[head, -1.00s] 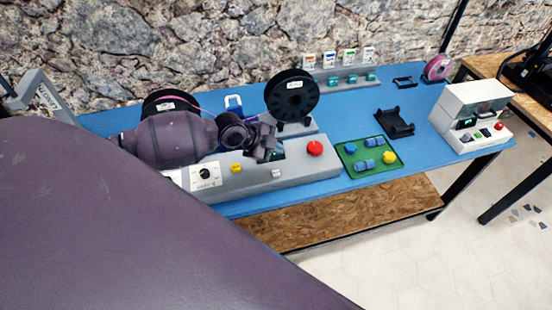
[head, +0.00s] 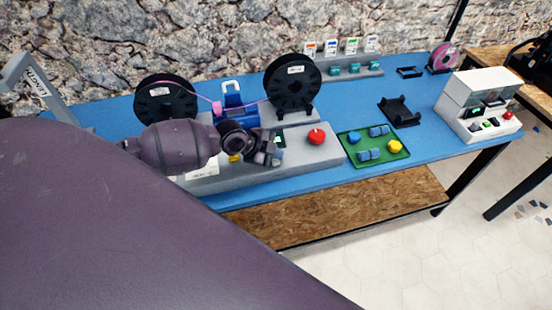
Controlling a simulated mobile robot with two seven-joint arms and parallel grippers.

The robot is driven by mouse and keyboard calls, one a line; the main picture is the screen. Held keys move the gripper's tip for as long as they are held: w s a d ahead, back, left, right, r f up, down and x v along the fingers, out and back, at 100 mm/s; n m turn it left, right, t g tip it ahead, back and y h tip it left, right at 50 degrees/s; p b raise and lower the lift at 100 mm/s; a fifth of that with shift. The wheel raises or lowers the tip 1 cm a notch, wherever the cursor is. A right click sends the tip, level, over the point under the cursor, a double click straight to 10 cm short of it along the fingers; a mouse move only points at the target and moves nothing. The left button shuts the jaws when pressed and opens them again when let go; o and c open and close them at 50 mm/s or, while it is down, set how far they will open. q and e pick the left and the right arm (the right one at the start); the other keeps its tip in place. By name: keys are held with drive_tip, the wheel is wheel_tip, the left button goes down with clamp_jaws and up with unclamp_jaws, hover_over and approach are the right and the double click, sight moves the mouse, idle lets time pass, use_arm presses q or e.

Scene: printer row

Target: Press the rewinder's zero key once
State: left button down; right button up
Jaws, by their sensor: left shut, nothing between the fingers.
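The rewinder is a long grey unit (head: 315,158) on the blue table, with two black spools (head: 292,83) above it and a blue part (head: 238,105) between them. A red button (head: 316,136) sits at its right. A yellow button (head: 234,158) shows just under my left gripper, and a small dark display (head: 281,137) shows beside it. My left gripper (head: 274,157) is shut and empty, over the front panel. The small pale key on the panel is hidden behind the fingertips; I cannot tell if they touch it. My right gripper is not in view.
Right of the rewinder are a green tray (head: 352,163) with blue and yellow parts, a black cradle (head: 399,111) and a white machine (head: 474,95). A rack of small cards (head: 341,66) stands at the back. Bare blue table lies between them.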

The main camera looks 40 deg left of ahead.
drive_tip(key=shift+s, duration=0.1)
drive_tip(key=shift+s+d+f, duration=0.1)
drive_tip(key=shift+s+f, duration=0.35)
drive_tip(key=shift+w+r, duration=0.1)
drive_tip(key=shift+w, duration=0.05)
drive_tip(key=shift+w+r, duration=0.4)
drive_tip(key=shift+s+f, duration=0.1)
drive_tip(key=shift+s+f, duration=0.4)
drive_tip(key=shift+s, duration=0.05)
use_arm(q)
drive_tip(key=shift+f, duration=0.15)
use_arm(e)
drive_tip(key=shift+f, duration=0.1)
